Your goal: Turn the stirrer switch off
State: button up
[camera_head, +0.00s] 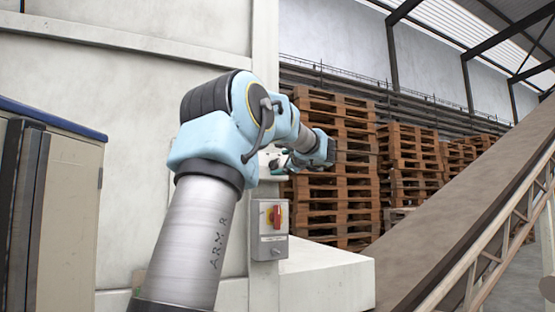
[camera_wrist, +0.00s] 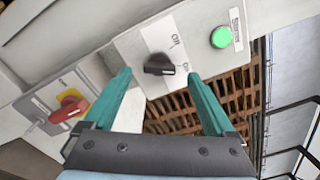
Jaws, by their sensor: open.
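A black rotary knob (camera_wrist: 157,66) sits on a light grey plate in the wrist view, with small markings at its right side that look like ON and OFF. Its handle lies nearly level in the picture. I take it as the stirrer switch, though no name can be read. My gripper (camera_wrist: 161,75) is open, with one teal finger on each side of the knob and visible gaps. Whether the fingertips reach knob depth cannot be told. In the head view my gripper (camera_head: 283,162) is small beside the white machine, and the knob is largely hidden there.
A red-and-yellow rotary switch (camera_head: 276,217) on a grey box is below my gripper; it also shows in the wrist view (camera_wrist: 68,109). A green button (camera_wrist: 221,37) is right of the knob. Pallet stacks (camera_head: 335,190) and a sloping conveyor (camera_head: 470,215) stand to the right.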

aim_at(276, 164)
jog(key=shift+p+x, duration=0.5)
jog(key=shift+x, duration=1.2)
jog(key=c, duration=1.4)
jog(key=shift+s+f, duration=0.1)
